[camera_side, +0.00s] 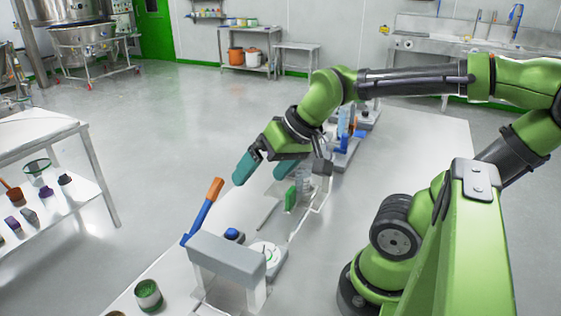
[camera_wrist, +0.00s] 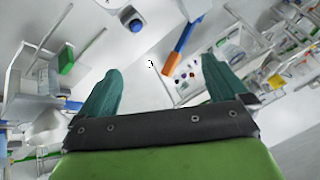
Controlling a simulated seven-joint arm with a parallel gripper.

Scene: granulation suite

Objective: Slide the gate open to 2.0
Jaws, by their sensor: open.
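My gripper (camera_wrist: 161,66) is open and empty, with its two teal fingers wide apart in the wrist view. No gate can be picked out with certainty, and no scale figures are legible. A bright green block (camera_side: 290,198) stands on the bench below my gripper, beside grey fittings; a green block also shows at the left of the wrist view (camera_wrist: 66,59). The fingers do not visibly touch anything.
A stick with an orange end and blue shaft (camera_side: 204,211) leans by a grey bridge-shaped frame (camera_side: 227,257). It also shows ahead of the fingers in the wrist view (camera_wrist: 184,49). A blue-topped item (camera_side: 233,235), a round white dish (camera_side: 267,254) and a green-filled pot (camera_side: 148,294) are close by.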

